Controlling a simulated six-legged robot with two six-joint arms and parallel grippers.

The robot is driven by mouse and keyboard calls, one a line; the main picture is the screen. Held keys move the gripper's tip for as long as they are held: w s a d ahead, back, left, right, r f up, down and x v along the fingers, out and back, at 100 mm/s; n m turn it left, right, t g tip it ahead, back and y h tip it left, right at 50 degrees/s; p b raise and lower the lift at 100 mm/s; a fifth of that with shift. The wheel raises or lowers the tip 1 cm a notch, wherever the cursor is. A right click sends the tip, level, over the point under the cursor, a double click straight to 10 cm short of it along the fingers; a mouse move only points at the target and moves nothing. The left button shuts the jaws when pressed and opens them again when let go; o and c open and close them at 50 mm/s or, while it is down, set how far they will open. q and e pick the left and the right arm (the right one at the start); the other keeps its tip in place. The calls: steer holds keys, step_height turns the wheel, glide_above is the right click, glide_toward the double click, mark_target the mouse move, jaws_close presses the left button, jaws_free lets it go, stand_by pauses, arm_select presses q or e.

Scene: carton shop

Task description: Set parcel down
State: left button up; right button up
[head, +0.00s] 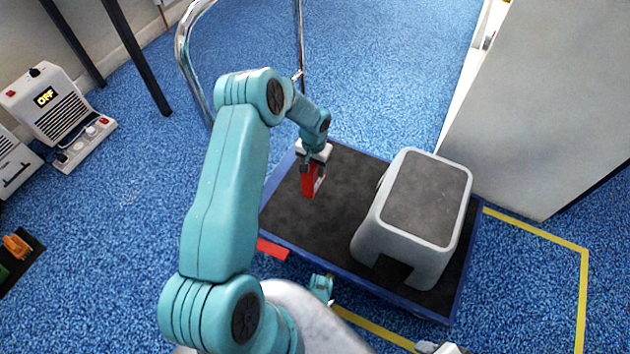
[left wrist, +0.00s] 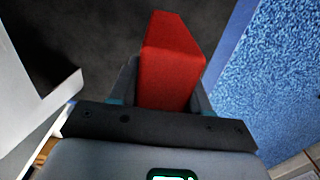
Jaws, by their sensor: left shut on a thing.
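A red parcel (head: 308,184) is upright in my left gripper (head: 314,167), over the dark deck of a blue-edged trolley (head: 292,231). In the left wrist view the red parcel (left wrist: 172,62) sits between the two fingers of the left gripper (left wrist: 165,92), with the dark deck (left wrist: 95,35) beyond it. The gripper is shut on the parcel. I cannot tell whether the parcel's lower end touches the deck.
A grey step stool (head: 425,195) stands on the trolley's right half, right of the parcel. The trolley's chrome handle (head: 183,50) rises at the back left. A pale cabinet (head: 545,110) stands at right. The deck around the parcel is bare.

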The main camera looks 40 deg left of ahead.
arm_select(q)
step_height(320, 180, down, 6)
steer(key=shift+f+b, duration=0.15)
steer(key=shift+b, duration=0.75)
steer(key=shift+f, duration=0.1)
steer(key=o, duration=1.2)
steer(key=shift+c, duration=0.2)
